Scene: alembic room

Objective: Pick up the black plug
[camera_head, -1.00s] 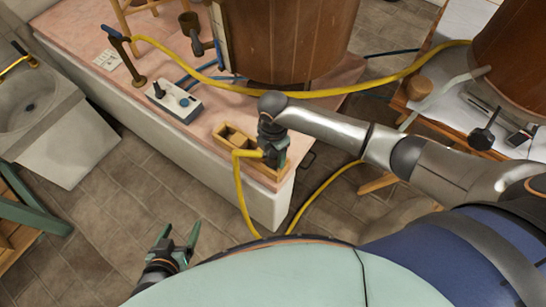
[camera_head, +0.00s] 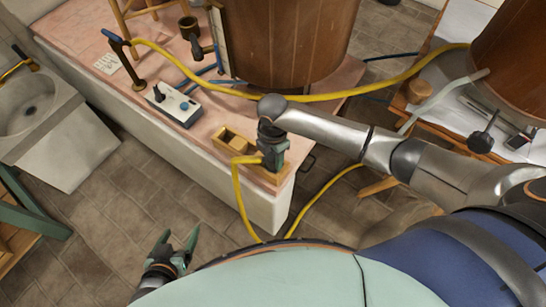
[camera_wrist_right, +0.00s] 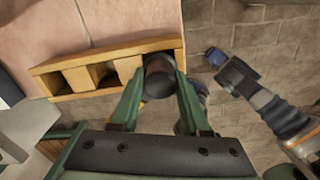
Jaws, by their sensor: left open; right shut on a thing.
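The black plug (camera_wrist_right: 158,76) is a dark round piece, seen from above in the right wrist view. It sits at the right end compartment of a small wooden box (camera_wrist_right: 62,68). My right gripper (camera_wrist_right: 157,88) is shut on it, one green finger on each side. In the head view my right gripper (camera_head: 272,160) points down at the right end of the wooden box (camera_head: 222,147) and hides the plug there.
The box stands at the front corner of a pink-topped counter (camera_head: 165,75). A yellow hose (camera_head: 240,195) hangs beside my right gripper. A grey control box (camera_head: 175,104) and a large wooden barrel (camera_head: 290,40) stand behind. Open floor lies in front.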

